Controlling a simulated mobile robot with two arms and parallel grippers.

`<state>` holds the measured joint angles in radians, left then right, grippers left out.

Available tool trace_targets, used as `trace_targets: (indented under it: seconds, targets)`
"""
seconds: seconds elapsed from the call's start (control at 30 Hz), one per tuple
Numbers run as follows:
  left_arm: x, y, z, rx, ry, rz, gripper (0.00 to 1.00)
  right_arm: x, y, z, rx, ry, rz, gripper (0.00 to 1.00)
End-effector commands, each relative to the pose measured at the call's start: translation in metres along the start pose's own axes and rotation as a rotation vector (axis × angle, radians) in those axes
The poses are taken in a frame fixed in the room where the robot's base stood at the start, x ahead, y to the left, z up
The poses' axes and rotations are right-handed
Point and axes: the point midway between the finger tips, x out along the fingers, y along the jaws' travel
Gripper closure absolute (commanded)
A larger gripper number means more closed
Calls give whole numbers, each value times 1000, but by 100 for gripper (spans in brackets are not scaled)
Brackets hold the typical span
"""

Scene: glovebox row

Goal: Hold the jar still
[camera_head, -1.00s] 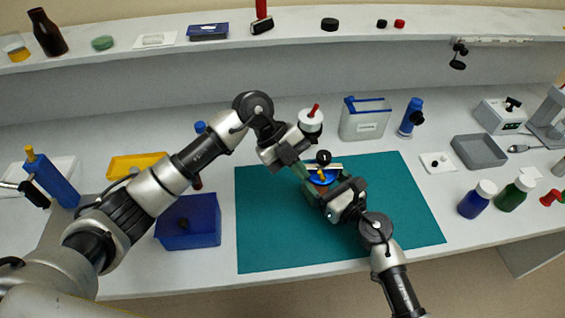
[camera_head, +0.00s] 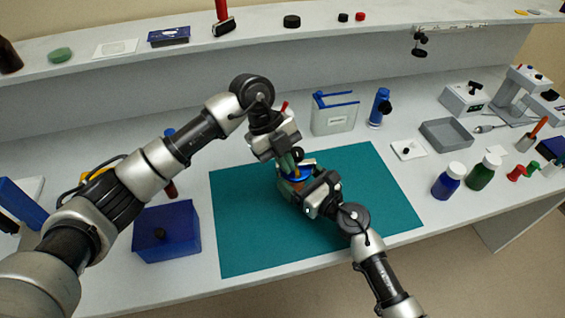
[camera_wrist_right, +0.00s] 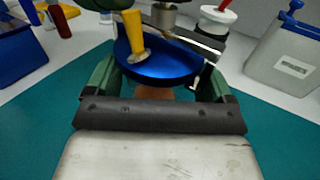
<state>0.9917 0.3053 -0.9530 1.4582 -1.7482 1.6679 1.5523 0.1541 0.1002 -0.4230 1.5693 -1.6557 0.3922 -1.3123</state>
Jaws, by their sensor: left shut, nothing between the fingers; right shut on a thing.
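The jar shows a wide blue top (camera_head: 306,171) over the teal mat, with a brownish body (camera_wrist_right: 152,93) partly visible beneath it in the right wrist view. My right gripper (camera_head: 297,180) is shut on the jar, its green fingers on either side just under the blue top. My left gripper (camera_head: 287,161) is shut and empty, close above the jar's far left side. A yellow handle-like piece (camera_wrist_right: 134,35) stands over the blue top, and a thin pale strip lies across its far edge. Much of the jar is hidden by my grippers.
The teal mat (camera_head: 370,205) is clear on its right. A blue box (camera_head: 167,240) stands at its left. A grey tray (camera_head: 448,133) and capped bottles (camera_head: 449,182) stand at right.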

Motion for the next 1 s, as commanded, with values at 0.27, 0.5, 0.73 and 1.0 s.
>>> trace_targets:
  seconds: [0.27,0.5,0.73,1.0]
  targets:
    - [0,0,0,-1,0,2,100,0,0,-1,0,1,-1,52]
    - [-4,-1,-2,1,0,1,100,0,0,-1,0,1,-1,52]
    - [-13,-3,-6,1,-1,1,100,0,0,-1,0,1,-1,52]
    - [-14,-3,-6,0,1,1,100,0,0,-1,0,1,-1,52]
